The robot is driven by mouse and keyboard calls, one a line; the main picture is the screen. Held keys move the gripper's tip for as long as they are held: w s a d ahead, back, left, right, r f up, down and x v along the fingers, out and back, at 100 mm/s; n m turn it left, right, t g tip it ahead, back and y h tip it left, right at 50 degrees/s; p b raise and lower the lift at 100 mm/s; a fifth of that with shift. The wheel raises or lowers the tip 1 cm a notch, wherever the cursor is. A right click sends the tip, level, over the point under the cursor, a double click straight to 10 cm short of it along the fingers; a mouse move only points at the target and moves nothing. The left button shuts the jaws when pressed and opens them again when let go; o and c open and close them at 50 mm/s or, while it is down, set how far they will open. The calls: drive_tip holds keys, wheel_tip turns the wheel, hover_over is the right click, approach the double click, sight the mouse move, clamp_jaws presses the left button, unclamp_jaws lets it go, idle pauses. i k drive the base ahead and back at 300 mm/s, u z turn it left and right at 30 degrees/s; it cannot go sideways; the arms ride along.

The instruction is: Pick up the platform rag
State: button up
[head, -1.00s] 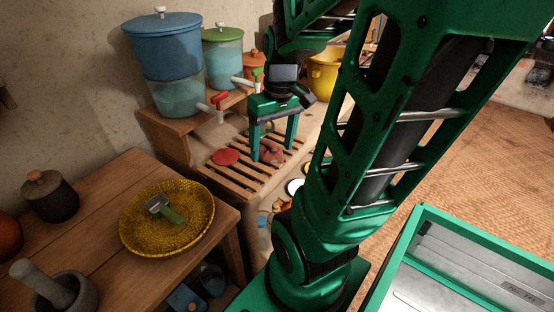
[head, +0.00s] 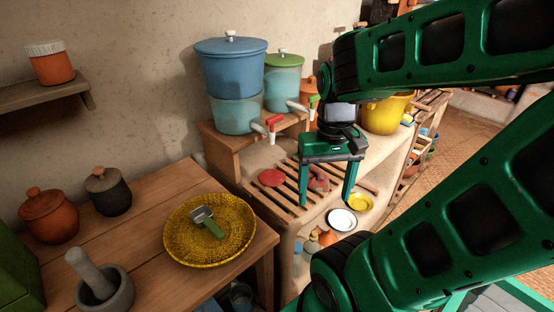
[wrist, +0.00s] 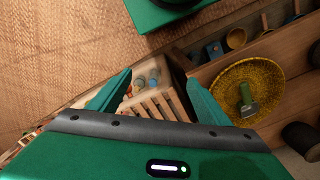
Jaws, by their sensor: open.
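A crumpled reddish cloth (head: 318,183), which looks like the rag, lies on the slatted wooden platform (head: 283,190) in the head view. My gripper (head: 325,203) points down with its fingers spread and empty. In the head view the cloth shows between the two fingers, slightly behind the fingertips. I cannot tell how far above the slats the tips are. In the wrist view my gripper (wrist: 160,76) is open over the slats (wrist: 152,106); the cloth is not clearly visible there.
A flat red disc (head: 271,177) lies left of the cloth. A blue water container (head: 232,85) and a green-lidded one (head: 284,88) stand behind, their taps jutting forward. A yellow pot (head: 386,114) stands to the right. A yellow woven tray (head: 183,248) is on the near table.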

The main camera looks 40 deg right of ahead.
sight(317, 180)
drive_tip(key=z, duration=1.7)
drive_tip(key=k, duration=0.9)
drive_tip(key=u, duration=0.8)
drive_tip(key=i, duration=1)
drive_tip(key=z, duration=0.05)
